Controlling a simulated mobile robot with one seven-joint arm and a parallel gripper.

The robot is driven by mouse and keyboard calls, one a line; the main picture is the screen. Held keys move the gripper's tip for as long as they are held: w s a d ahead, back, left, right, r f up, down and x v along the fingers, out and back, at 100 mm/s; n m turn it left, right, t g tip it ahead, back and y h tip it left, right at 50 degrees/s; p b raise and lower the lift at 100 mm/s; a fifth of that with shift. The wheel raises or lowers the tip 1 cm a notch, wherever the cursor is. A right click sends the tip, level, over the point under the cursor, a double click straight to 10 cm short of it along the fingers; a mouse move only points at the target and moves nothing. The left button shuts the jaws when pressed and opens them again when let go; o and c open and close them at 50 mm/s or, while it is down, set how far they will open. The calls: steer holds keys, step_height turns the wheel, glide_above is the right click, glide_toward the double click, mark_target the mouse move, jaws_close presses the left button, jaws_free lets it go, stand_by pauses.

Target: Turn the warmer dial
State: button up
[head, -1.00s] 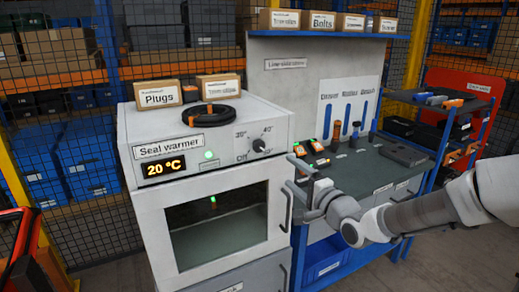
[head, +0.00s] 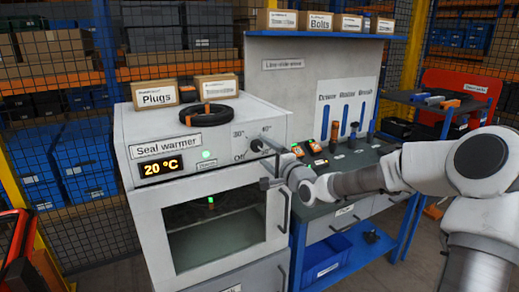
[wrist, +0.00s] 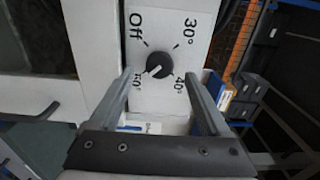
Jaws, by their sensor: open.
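The warmer dial (head: 256,145) is a small dark round knob on the white seal warmer's (head: 132,130) front panel. In the wrist view the dial (wrist: 159,65) shows in full, with "Off", "30°" and "40°" printed around it. A fourth label at lower left is partly hidden by a finger. My gripper (wrist: 158,76) is open and empty, with one finger on each side of the dial in that view. In the head view my gripper (head: 272,166) is close to the dial; contact cannot be told.
The warmer's display (head: 161,168) reads 20 °C, with a green light (head: 208,154) beside it. The door handle (head: 284,210) sticks out below my gripper. A workbench (head: 345,172) with tools stands to the right. A black coil (head: 206,115) and boxes sit on top.

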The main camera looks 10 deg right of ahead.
mark_target(258, 147)
steer(key=shift+x, duration=2)
jaws_close()
